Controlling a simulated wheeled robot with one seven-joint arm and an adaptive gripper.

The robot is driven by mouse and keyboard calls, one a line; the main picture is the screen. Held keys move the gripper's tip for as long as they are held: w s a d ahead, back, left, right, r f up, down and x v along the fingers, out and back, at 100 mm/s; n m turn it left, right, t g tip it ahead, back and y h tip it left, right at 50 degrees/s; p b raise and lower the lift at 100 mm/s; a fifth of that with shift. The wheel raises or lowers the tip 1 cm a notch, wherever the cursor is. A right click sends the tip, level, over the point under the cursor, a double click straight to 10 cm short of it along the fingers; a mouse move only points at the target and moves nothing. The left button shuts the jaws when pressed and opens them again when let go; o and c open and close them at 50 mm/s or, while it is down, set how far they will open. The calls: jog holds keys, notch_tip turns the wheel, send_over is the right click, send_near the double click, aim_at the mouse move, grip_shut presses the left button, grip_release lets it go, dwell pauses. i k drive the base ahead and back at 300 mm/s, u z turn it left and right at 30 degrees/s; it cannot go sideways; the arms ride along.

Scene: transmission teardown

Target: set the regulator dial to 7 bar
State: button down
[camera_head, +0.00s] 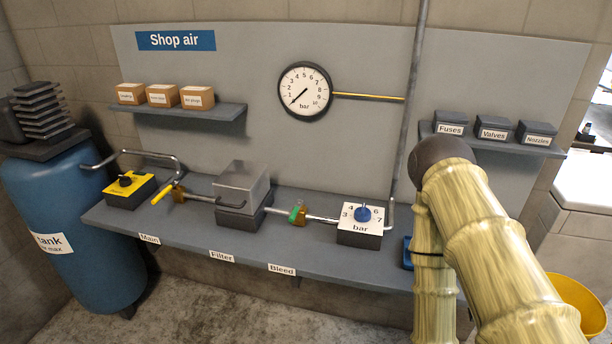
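The regulator (359,238) is a dark box with a white face, at the right part of the bench shelf. Its blue dial (362,214) sits amid the figures 3, 4, 6 and 7 and the word "bar". The dial seems to cover the 5, and its exact setting is too small to read surely. The round pressure gauge (305,90) hangs on the panel above; its needle points lower left, near the bottom of the scale. My arm rises at the right, beyond the regulator. My gripper is not visible.
The shelf (190,228) also carries a yellow switch box (128,186), a yellow lever (161,194), a clear filter housing (241,187) and a green bleed handle (294,212). A grey vertical pipe (409,120) rises beside the regulator. A blue tank (70,220) stands left.

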aim_at(362, 214)
jog(key=z, duration=2.55)
jog(key=i, duration=0.8)
jog(key=u, duration=3.2)
